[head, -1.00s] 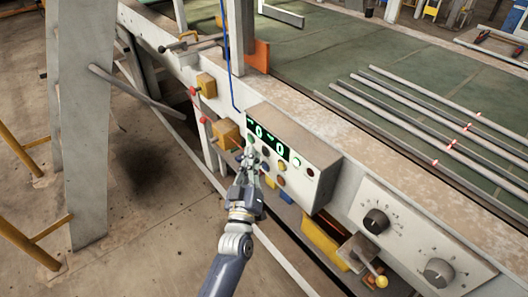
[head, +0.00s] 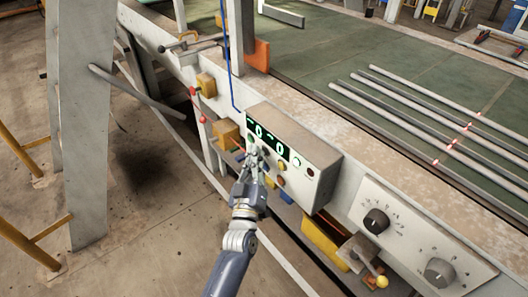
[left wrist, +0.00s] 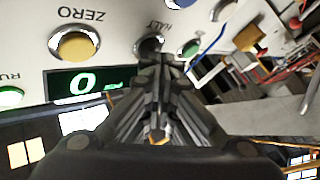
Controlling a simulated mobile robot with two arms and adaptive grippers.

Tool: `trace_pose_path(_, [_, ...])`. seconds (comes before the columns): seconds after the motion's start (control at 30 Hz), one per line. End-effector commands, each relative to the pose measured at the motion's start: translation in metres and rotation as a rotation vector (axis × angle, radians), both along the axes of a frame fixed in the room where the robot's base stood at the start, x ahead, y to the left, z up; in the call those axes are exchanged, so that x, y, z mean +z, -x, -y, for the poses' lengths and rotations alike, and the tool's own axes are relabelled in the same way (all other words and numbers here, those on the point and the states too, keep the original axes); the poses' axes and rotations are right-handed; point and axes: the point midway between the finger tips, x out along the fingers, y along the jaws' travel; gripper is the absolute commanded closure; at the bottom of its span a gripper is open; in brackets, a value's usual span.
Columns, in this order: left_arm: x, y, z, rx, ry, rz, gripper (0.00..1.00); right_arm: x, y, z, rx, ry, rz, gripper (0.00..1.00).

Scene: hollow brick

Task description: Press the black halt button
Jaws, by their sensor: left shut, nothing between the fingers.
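The black halt button (left wrist: 150,45), labelled HALT, shows in the left wrist view on a pale control panel (left wrist: 118,22). My left gripper (left wrist: 157,62) is shut and empty. Its fingertips point at the black button and cover its lower part in that view; I cannot tell whether they touch it. In the head view the left gripper (head: 257,153) is in front of the control box (head: 318,160) on the machine's side and hides some of its buttons. The black button cannot be made out there. My right gripper is not in view.
A yellow button labelled ZERO (left wrist: 75,45), a green button (left wrist: 189,48) and a lit green display (left wrist: 82,82) are close to the black button. Dials (head: 376,220) and a yellow-knobbed lever (head: 380,281) are lower right. Rods (head: 415,125) lie on the green bed.

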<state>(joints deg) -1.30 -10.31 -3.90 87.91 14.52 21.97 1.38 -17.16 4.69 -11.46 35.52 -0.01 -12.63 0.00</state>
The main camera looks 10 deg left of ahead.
Motion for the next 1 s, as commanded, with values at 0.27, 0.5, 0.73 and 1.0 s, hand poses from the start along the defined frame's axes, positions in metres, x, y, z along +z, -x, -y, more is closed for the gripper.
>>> trace_pose_path(0.27, [0.000,-0.003,0.002,0.000,0.000,-0.001,1.00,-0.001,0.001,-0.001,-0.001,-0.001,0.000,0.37])
trace_pose_path(0.5, [0.000,-0.003,0.003,0.000,0.000,-0.001,1.00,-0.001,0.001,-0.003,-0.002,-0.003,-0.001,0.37])
trace_pose_path(0.73, [0.000,0.001,0.000,0.000,-0.001,-0.001,1.00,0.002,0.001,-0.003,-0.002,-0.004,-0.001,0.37])
trace_pose_path(1.0, [0.000,0.010,-0.007,0.000,0.000,-0.001,1.00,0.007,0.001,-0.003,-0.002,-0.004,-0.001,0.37])
